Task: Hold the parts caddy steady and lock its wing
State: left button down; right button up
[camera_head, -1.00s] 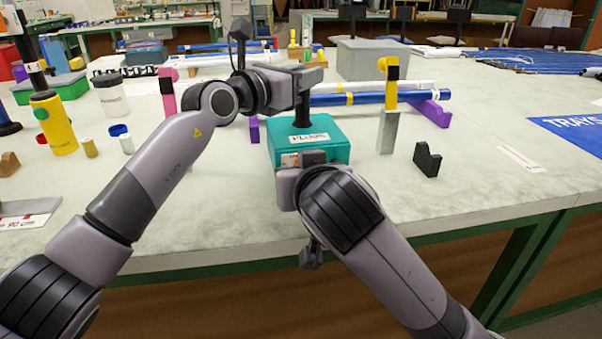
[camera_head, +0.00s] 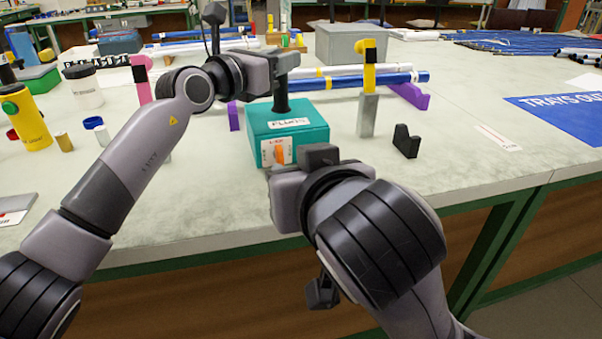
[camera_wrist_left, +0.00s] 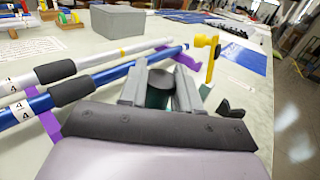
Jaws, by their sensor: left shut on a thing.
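The parts caddy is a teal box (camera_head: 300,130) with a white label on top and a black upright post (camera_head: 281,97). Its orange wing (camera_head: 279,153) stands roughly upright on a pale plate on the front face. My left gripper (camera_head: 284,74) is shut on the black post. In the left wrist view its two grey fingers (camera_wrist_left: 161,92) flank the round dark post top (camera_wrist_left: 160,80). My right gripper (camera_head: 292,172) is just in front of the caddy, low and right of the wing. Its fingers are hidden, so I cannot tell whether they are open or touch anything.
A grey post with a yellow top (camera_head: 367,105) and a black angled block (camera_head: 406,142) stand to the right. Blue and white rods (camera_head: 350,80) lie behind on purple supports. A yellow bottle (camera_head: 27,120) stands at the left. The right table front is clear.

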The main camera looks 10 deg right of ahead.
jog(key=shift+s+r, duration=0.1)
jog(key=shift+s, duration=0.25)
pick_arm(q)
jog(key=c, duration=0.7)
grip_release()
jog(key=shift+r, duration=0.1)
